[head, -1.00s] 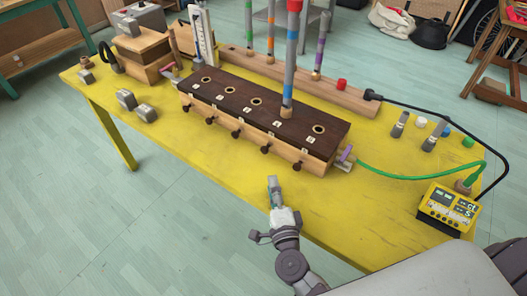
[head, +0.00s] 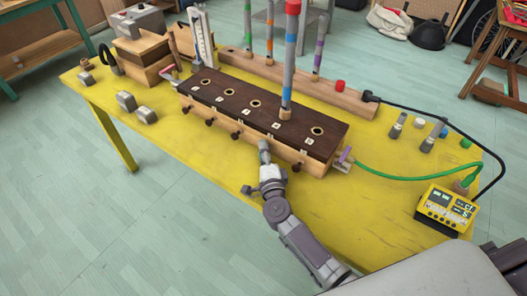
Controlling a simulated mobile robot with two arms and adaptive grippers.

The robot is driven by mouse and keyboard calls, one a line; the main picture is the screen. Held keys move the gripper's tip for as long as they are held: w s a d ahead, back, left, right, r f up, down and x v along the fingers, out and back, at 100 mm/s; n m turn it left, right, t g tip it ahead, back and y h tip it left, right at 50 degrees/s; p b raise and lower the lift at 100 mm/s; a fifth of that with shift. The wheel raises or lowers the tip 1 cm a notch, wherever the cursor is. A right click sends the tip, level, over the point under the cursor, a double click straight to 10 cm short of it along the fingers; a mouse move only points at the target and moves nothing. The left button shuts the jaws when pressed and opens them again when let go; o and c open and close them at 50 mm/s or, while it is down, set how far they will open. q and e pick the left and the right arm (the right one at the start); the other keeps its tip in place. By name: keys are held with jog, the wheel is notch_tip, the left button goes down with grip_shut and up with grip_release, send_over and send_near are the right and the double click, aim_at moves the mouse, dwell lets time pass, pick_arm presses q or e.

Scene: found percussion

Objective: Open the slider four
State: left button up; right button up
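A long wooden box (head: 250,152) with a dark top (head: 230,104) stands on the yellow table. Its top has a row of round holes, and small dark slider knobs line its front face. The third knob (head: 236,135) and the rightmost knob (head: 296,167) show. The fourth knob from the left is hidden behind my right gripper (head: 264,148). That gripper is at the front face, its fingertips at or very close to the fourth knob. I cannot tell whether it is open or shut. My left gripper is not in view.
Behind the box is a wooden rack (head: 345,94) with upright tubes. A green cable (head: 400,178) runs from the box's right end towards a yellow device (head: 447,208). Metal blocks (head: 126,101) lie at left. The table front (head: 200,160) is clear.

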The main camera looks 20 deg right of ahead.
jog(key=shift+c, duration=0.2)
grip_shut()
